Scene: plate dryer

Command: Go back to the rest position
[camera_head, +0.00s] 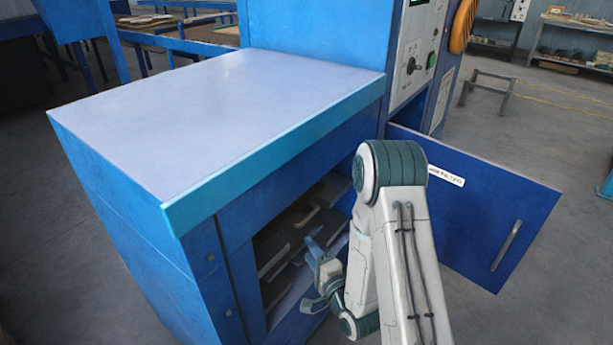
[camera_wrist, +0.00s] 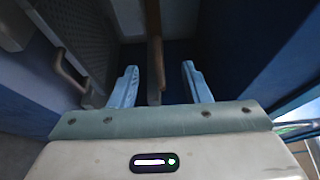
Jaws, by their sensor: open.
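My gripper (camera_wrist: 160,86) is open in the wrist view, its two light blue fingers apart. A brown upright edge shows between and beyond the fingers, and I cannot tell how far off it is. In the head view my gripper (camera_head: 312,274) is at the open front of the blue plate dryer (camera_head: 160,225), in front of the dark interior. My arm reaches in from the lower right. The dryer's blue door (camera_head: 480,215) stands wide open to the right, with a grey handle (camera_head: 506,246) and a white label.
Dark plates with handles (camera_head: 300,222) lie inside the dryer. In the wrist view a plate with a handle (camera_wrist: 72,75) is close on the left. A control panel (camera_head: 415,60) rises behind the door.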

